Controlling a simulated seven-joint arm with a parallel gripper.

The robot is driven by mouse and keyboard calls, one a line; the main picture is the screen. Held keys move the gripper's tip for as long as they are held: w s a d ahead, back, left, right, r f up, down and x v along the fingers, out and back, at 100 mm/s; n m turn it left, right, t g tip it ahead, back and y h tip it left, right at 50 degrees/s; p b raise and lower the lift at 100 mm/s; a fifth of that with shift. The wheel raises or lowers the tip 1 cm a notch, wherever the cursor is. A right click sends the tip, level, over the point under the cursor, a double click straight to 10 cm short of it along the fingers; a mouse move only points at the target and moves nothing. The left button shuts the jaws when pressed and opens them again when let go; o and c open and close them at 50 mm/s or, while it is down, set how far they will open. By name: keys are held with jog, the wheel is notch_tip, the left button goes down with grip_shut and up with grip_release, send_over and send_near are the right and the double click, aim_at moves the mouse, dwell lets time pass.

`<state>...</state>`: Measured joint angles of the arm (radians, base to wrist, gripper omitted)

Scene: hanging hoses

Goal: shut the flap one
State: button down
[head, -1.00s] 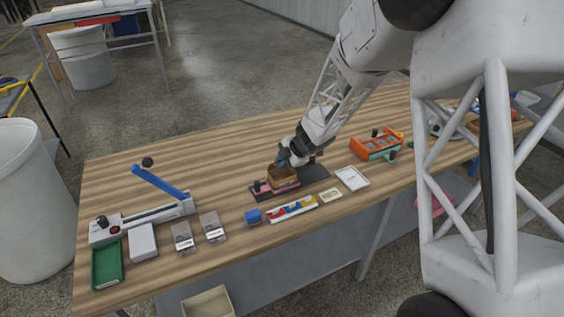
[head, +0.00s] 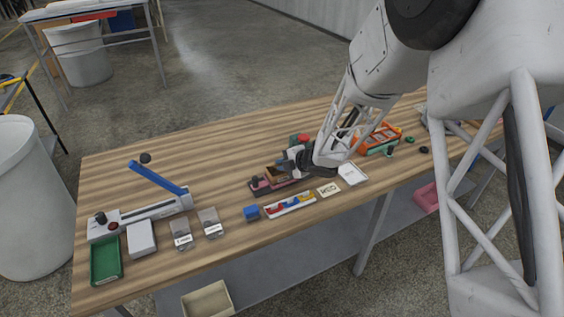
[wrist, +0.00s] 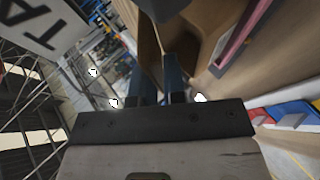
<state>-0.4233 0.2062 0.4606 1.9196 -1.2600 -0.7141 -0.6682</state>
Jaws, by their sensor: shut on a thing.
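A small brown box (head: 275,174) sits on a pink base (head: 262,186) near the middle of the table. My gripper (head: 284,165) is at the right side of this box, low over the base. In the wrist view, my two blue fingers (wrist: 157,68) reach a thin brown panel (wrist: 150,38) and are shut on it. It looks like the box's flap. My gripper and wrist hide much of the box in the head view, so I cannot tell the flap's exact angle.
A red-topped thing (head: 300,138) stands behind my gripper. An orange rack (head: 378,137) is to the right. The table's left back is clear.

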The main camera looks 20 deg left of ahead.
jog(key=shift+s+d+f+n+t+y, duration=0.2)
jog(key=shift+f+n+t+y, duration=0.1)
jog(key=shift+f+t+y, duration=0.4)
jog(key=shift+r, duration=0.15)
jog(key=c, duration=1.3)
grip_release()
jog(key=shift+c, duration=0.2)
jog(key=shift+r, duration=0.15)
